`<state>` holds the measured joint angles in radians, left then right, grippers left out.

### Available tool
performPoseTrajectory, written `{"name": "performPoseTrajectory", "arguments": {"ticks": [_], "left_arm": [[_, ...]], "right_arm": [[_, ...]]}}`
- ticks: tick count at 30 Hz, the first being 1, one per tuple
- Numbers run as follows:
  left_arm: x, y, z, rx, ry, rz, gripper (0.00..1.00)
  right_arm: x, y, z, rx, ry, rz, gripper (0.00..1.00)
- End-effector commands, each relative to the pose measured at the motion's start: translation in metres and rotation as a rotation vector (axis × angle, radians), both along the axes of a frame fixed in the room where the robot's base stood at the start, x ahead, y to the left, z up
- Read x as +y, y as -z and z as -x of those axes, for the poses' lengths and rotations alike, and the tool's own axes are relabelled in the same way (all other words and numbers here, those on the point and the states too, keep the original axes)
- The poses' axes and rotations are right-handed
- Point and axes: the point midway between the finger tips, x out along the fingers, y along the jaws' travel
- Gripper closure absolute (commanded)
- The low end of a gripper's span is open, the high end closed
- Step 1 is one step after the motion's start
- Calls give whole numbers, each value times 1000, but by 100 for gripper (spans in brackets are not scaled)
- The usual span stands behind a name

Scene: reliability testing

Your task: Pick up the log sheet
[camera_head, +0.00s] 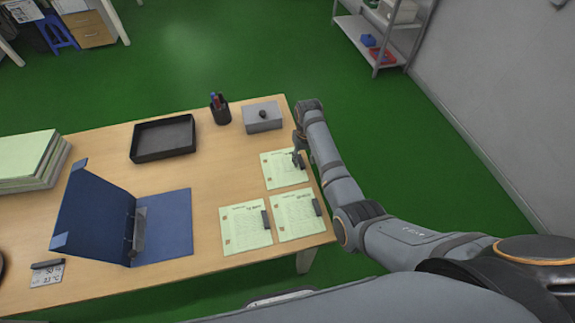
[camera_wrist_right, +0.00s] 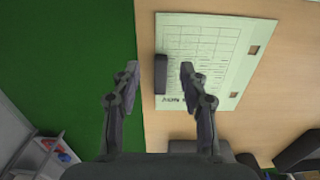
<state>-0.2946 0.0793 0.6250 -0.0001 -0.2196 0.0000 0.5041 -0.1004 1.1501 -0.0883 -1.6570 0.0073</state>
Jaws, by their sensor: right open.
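Three pale green log sheets with printed tables lie flat at the right end of the table: a far one (camera_head: 280,173), a near left one (camera_head: 243,230) and a near right one (camera_head: 295,217). The two near ones each show a dark clip on the right edge. My right gripper (camera_head: 298,158) is over the right edge of the far sheet. In the right wrist view my right gripper (camera_wrist_right: 160,70) is open, and the dark clip (camera_wrist_right: 161,75) on the sheet's edge (camera_wrist_right: 210,55) shows between its fingertips. I cannot tell whether they touch. My left gripper is not in view.
The wooden table (camera_head: 215,175) also holds a grey box (camera_head: 262,119), a pen cup (camera_head: 221,115), a black tray (camera_head: 162,153), an open blue binder (camera_head: 95,215) and a stack of green folders (camera_head: 25,160). A shelf (camera_head: 352,30) stands at the back right.

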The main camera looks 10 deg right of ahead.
Motion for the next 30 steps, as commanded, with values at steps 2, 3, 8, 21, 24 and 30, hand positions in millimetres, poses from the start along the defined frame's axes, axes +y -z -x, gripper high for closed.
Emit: {"name": "performPoseTrajectory", "arguments": {"ticks": [2,3,8,21,24,30], "left_arm": [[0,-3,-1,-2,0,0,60],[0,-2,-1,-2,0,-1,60],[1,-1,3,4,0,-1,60],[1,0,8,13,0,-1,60],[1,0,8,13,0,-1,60],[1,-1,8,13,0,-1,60]], "right_arm": [[2,13,1,3,-1,0,57],[1,20,1,2,-1,0,57],[1,32,1,-1,0,0,57],[1,31,1,-1,0,0,93],[1,31,1,-1,0,0,100],[1,31,1,-1,0,0,100]]}}
